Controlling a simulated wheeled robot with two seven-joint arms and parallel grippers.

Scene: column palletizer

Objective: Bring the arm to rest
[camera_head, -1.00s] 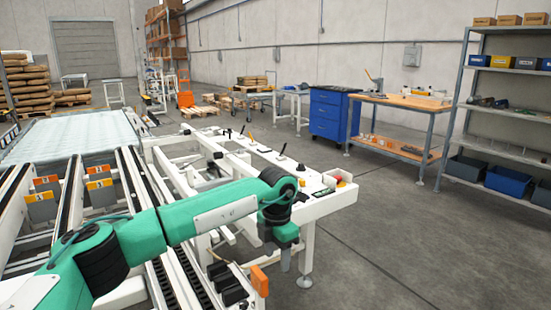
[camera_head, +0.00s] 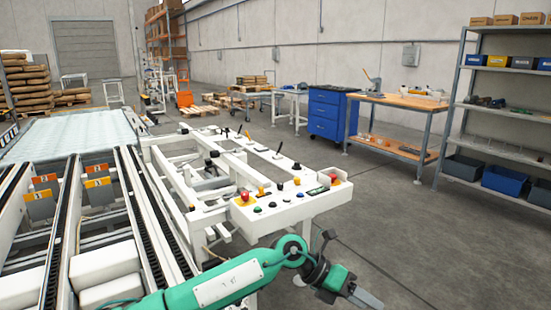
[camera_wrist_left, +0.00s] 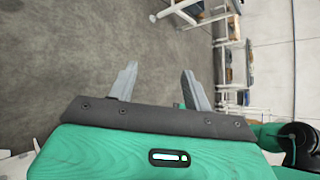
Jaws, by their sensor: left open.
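My left arm comes in low at the bottom of the head view, green with dark joints. Its gripper (camera_head: 366,298) hangs to the right of the white control panel, over the grey floor, near the bottom edge. In the left wrist view the two grey fingers of the left gripper (camera_wrist_left: 158,88) stand apart with nothing between them, only concrete floor beyond. The gripper is open and empty and touches nothing that I can see. My right gripper is not in view.
The white control panel (camera_head: 285,203) with colored buttons and a red knob stands just behind my arm. Roller conveyor rails (camera_head: 135,220) run along the left. A blue drawer cabinet (camera_head: 328,113), a wooden workbench (camera_head: 400,101) and a metal shelf (camera_head: 505,142) stand further back. The floor at right is clear.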

